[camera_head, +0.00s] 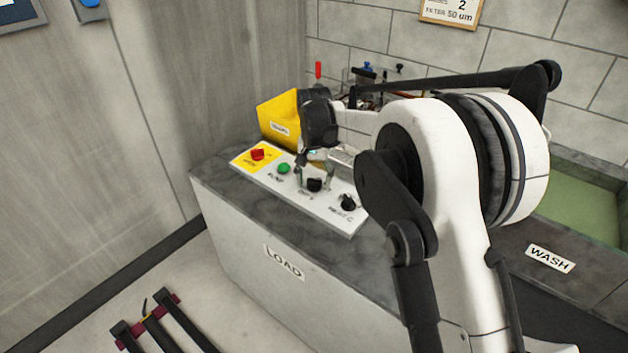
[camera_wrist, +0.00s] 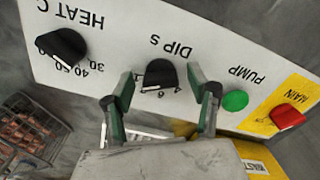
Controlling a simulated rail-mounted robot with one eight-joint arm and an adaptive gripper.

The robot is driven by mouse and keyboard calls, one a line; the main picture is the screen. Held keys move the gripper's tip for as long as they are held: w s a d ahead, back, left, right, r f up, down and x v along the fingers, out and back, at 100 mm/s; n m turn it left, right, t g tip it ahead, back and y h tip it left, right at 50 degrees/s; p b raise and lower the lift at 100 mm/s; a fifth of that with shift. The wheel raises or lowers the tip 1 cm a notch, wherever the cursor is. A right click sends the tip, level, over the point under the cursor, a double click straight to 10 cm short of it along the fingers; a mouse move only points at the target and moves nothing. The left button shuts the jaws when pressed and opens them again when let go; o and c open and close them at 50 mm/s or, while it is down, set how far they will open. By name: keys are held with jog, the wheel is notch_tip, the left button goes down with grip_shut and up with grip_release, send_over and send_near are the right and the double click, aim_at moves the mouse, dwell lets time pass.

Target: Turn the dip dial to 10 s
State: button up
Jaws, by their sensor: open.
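The dip dial (camera_wrist: 160,74) is a black knob on the white control panel (camera_wrist: 110,55), labelled "DIP S" in the wrist view. Its flat edge with a white line faces the small scale numbers, which are partly legible; I cannot tell exactly which value it points to. It also shows as a black knob (camera_head: 314,185) in the head view. My gripper (camera_wrist: 160,80) is open, with one green-padded finger on each side of the dial. Gaps show between the pads and the knob. In the head view my gripper (camera_head: 312,177) is over the panel at the dial.
The black heat dial (camera_wrist: 62,46) is on one side, the green pump button (camera_wrist: 235,100) and red main switch (camera_wrist: 288,117) on the other. A yellow bin (camera_head: 279,118) stands behind the panel. A wash basin (camera_head: 580,200) is at the right.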

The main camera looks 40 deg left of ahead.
aim_at(314, 180)
notch_tip(314, 180, up, 12)
dwell(0.5)
jog(key=shift+f, duration=0.1)
jog(key=w+d+r+m+t, duration=0.1)
jog(key=d+r, duration=0.3)
jog(key=d, duration=0.4)
jog(key=w+d+r+y+p, duration=0.1)
jog(key=w+d+r, duration=0.1)
jog(key=d+r, duration=0.5)
jog(key=w+d+r+m+t, duration=0.1)
jog(key=d+r, duration=0.1)
jog(key=d, duration=0.8)
jog(key=s+d+r+m+t, duration=0.1)
jog(key=s+d+r, duration=0.15)
jog(key=d, duration=0.65)
jog(key=s+d+r+t, duration=0.1)
jog(key=s+d, duration=0.2)
jog(key=d, duration=0.7)
jog(key=s+d+f+m+t+p, duration=0.1)
jog(key=s+d+f, duration=0.2)
jog(key=s+d, duration=0.6)
jog(key=s+d+f+m+t+h+p, duration=0.1)
jog(key=s+d+f, duration=0.3)
jog(key=s+d, duration=0.4)
jog(key=d+t, duration=0.1)
jog(key=d, duration=0.2)
jog(key=shift+s+f+m, duration=0.2)
jog(key=shift+s+m, duration=0.1)
jog(key=shift+s, duration=0.1)
jog(key=shift+d, duration=0.1)
